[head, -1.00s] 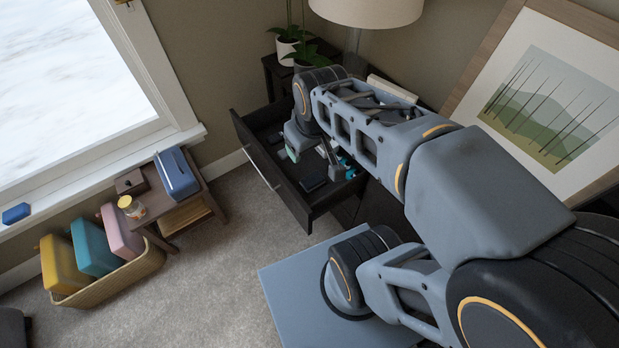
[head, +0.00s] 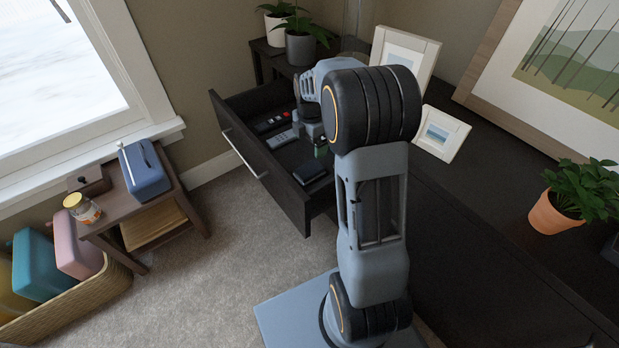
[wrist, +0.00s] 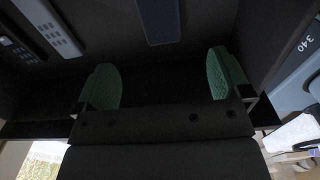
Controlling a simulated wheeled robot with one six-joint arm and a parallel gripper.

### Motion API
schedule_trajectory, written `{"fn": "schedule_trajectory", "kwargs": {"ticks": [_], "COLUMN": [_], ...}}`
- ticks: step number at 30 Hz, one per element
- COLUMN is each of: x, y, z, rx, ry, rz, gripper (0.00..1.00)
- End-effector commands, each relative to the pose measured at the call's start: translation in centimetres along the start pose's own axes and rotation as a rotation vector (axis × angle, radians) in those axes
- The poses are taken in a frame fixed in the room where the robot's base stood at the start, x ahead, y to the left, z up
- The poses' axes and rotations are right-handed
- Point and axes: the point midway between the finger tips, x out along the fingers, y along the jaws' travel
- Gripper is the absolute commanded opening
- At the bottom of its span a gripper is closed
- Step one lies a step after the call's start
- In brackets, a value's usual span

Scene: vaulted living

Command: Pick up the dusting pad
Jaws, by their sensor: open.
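I cannot tell for sure which thing is the dusting pad. A dark, flat, rectangular item (head: 309,171) lies in the open drawer (head: 262,176), near its front right corner. My gripper (head: 320,148) is low at the drawer, beside that item, and my arm partly hides it. In the wrist view the green fingertips of my gripper (wrist: 163,82) are wide apart with nothing between them. A dark blue-grey flat slab (wrist: 158,20) lies beyond the fingertips, at the top edge of that view.
Remote-like items (head: 272,122) lie in the drawer's left part. The drawer walls stand close around my gripper. Small picture frames (head: 441,134) and a potted plant (head: 572,208) stand on the dark cabinet. A side table (head: 128,205) holds a blue radio-like box (head: 145,171). Carpet between is clear.

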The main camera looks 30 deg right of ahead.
Motion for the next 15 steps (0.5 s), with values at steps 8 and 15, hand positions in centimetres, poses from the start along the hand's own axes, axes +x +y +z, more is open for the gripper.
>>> {"fn": "schedule_trajectory", "kwargs": {"ticks": [8, 15], "x": [5.3, 7.0], "y": [-0.1, -0.1], "z": [0.0, 0.0], "rx": [-0.003, -0.003], "ry": [0.001, 0.001], "rz": [-0.003, -0.003], "gripper": [0.96, 0.96]}}
